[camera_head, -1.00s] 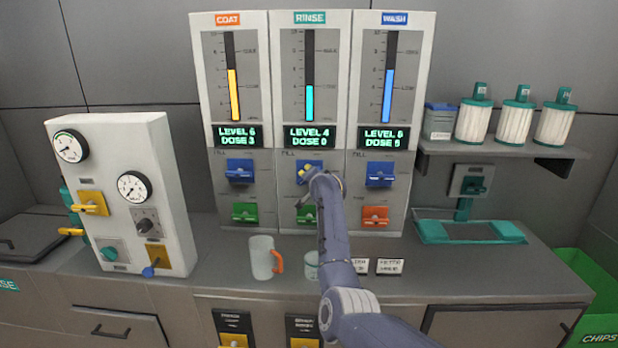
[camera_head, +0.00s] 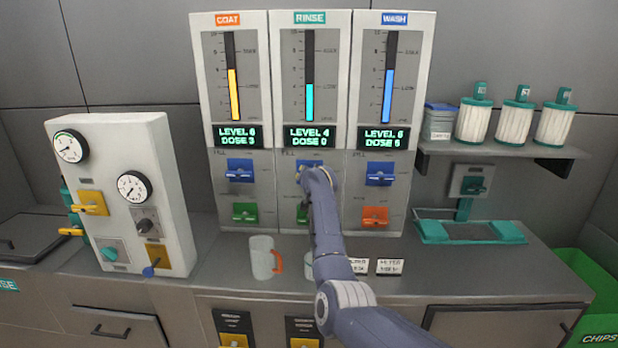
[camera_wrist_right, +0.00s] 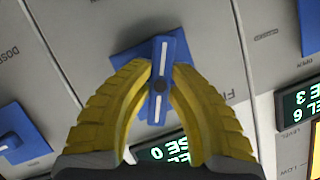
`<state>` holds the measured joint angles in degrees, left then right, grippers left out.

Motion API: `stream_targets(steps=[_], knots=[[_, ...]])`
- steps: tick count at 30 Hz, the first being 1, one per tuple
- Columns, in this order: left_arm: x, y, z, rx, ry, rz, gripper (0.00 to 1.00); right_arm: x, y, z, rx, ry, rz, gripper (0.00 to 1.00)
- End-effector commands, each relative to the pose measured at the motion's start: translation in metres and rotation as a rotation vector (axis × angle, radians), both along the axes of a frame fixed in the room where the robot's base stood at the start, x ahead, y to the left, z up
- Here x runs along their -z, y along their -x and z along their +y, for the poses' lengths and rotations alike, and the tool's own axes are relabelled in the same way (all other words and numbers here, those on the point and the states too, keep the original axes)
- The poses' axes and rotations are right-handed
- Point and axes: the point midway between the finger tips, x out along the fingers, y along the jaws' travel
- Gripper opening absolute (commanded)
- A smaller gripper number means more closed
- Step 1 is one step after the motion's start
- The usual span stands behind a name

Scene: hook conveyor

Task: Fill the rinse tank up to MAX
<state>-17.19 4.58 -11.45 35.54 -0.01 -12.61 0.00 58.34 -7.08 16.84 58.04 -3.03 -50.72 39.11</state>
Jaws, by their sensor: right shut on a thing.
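The rinse tank (camera_head: 310,80) is the middle of three panels, with a teal level column well below the upper mark. Its display (camera_head: 309,136) reads LEVEL 4, DOSE 0. Its blue fill handle (camera_head: 305,164) is mostly hidden behind my right gripper (camera_head: 303,172) in the head view. In the right wrist view the yellow fingers of my right gripper (camera_wrist_right: 160,85) are shut on the blue fill handle (camera_wrist_right: 157,110), one on each side. The green handle below it is mostly hidden by my arm. My left gripper is not in view.
The coat panel (camera_head: 231,80) and wash panel (camera_head: 392,80) stand on either side, each with its own blue handle. A mug with an orange handle (camera_head: 262,258) stands on the counter in front. A gauge box (camera_head: 130,190) stands at the left.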

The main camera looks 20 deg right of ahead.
Motion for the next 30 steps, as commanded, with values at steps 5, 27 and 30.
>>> stream_targets(steps=[5,27,30], knots=[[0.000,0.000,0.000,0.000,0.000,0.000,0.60,-0.001,0.000,0.000,0.001,-0.001,-0.001,0.00],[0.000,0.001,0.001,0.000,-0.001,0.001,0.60,-0.004,0.008,0.002,0.000,-0.003,-0.002,0.42],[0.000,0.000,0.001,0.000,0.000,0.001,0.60,-0.006,0.017,0.004,0.001,-0.004,-0.002,0.42]])
